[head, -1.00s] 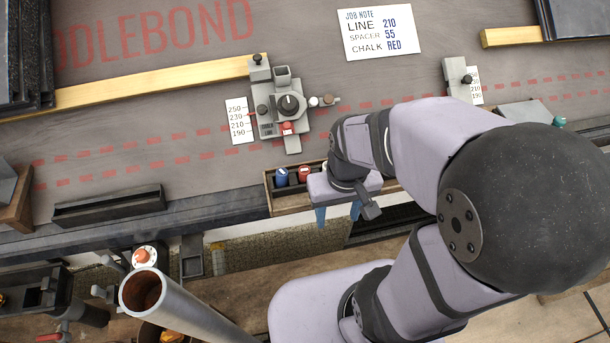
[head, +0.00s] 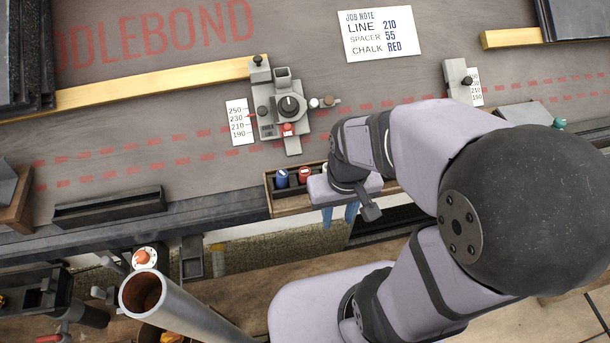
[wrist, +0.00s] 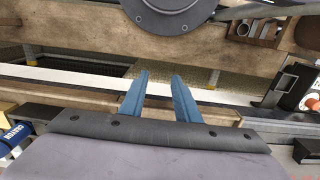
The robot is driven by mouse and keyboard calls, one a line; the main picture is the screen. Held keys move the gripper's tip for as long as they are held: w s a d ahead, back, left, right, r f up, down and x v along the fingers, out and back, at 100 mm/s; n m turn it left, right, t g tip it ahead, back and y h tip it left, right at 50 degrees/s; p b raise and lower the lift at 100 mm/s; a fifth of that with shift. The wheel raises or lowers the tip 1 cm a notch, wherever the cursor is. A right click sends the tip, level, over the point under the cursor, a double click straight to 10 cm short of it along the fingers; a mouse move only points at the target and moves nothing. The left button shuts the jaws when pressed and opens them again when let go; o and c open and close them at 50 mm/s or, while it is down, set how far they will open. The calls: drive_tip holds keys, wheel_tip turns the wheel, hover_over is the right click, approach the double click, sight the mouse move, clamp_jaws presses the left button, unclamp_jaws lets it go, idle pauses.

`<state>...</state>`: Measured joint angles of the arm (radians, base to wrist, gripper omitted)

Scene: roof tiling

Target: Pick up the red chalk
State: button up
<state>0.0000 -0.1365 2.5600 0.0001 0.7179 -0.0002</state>
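The red chalk (head: 304,175) sits in a slot of a wooden-edged rack (head: 290,209) in the head view, beside the blue chalk (head: 281,178). My gripper (head: 339,215) is just right of the red chalk and nearer my base, with its blue fingers pointing down past the rack's front edge. The wrist view shows the fingers (wrist: 158,97) apart with nothing between them. My gripper's body hides the right part of the rack. The red chalk cannot be made out in the wrist view.
The job note (head: 380,33) reads line 210, spacer 55, chalk red. A grey marking device (head: 284,105) stands on the board behind the rack. A grey tube (head: 180,305) rises at the front left. A blue labelled object (wrist: 15,142) shows at the wrist view's left edge.

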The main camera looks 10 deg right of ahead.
wheel_tip(320, 180, up, 14)
drive_tip(key=p, duration=2.2)
hover_over(305, 171)
drive_tip(key=shift+s+a+r+m, duration=0.15)
drive_tip(key=shift+a+r+m, duration=0.05)
drive_tip(key=shift+m, duration=0.2)
drive_tip(key=shift+w+m, duration=0.25)
drive_tip(key=shift+m, duration=0.15)
drive_tip(key=shift+s+d+f+b, duration=0.1)
drive_tip(key=shift+f+b, duration=0.35)
drive_tip(key=shift+f, duration=1.4)
drive_tip(key=shift+d+f+b, duration=0.1)
drive_tip(key=shift+f+b, duration=0.3)
drive_tip(key=shift+f, duration=1.4)
